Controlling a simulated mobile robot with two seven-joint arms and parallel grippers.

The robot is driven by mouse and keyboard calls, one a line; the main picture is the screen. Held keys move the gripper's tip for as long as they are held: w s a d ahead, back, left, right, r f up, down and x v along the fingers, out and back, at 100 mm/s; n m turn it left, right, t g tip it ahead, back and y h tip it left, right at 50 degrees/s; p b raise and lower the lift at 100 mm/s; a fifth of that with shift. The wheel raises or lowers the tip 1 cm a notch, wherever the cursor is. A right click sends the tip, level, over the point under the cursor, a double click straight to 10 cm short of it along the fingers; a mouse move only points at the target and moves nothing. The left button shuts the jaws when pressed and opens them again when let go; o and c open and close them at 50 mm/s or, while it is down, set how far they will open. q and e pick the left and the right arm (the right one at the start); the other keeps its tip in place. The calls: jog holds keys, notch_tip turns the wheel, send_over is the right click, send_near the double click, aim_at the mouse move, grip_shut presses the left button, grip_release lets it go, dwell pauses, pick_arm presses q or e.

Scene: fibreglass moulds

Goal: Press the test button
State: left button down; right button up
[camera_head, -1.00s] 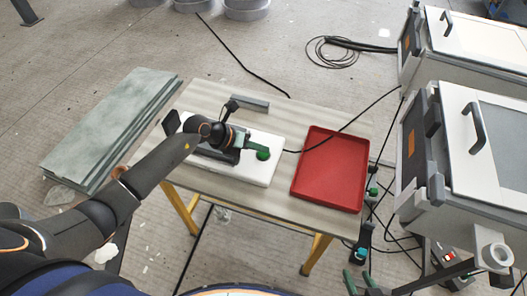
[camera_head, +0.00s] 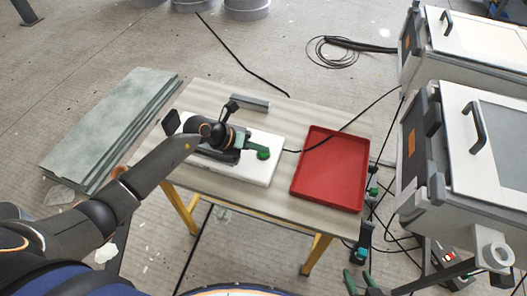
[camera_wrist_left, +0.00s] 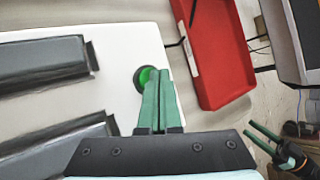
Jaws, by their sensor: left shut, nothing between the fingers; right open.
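The test button is a round green cap in a dark ring on a white panel (camera_head: 262,172) on the table. It shows in the left wrist view (camera_wrist_left: 143,77), partly hidden behind my fingertips. My left gripper (camera_head: 258,150) is shut and empty, with its green fingertips right over the button. In the left wrist view its fingers (camera_wrist_left: 160,74) overlap the button's right side; I cannot tell whether they touch it. My right gripper (camera_head: 359,280) is open and empty, low at the right, off the table. It also shows in the left wrist view (camera_wrist_left: 262,139).
A red tray (camera_head: 330,170) lies on the table (camera_head: 225,93) right of the panel. A black cable runs across the table between them. Dark raised bars (camera_wrist_left: 42,65) sit on the panel beside the button. Large grey-white machines (camera_head: 460,150) stand at the right.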

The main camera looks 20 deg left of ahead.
aim_at(260, 155)
pick_arm(q)
jog(key=shift+f, duration=0.3)
jog(key=shift+r+p, duration=0.4)
jog(key=shift+p, duration=0.05)
notch_tip(260, 155, up, 6)
jog(key=p, duration=0.6)
jog(key=shift+r, duration=0.1)
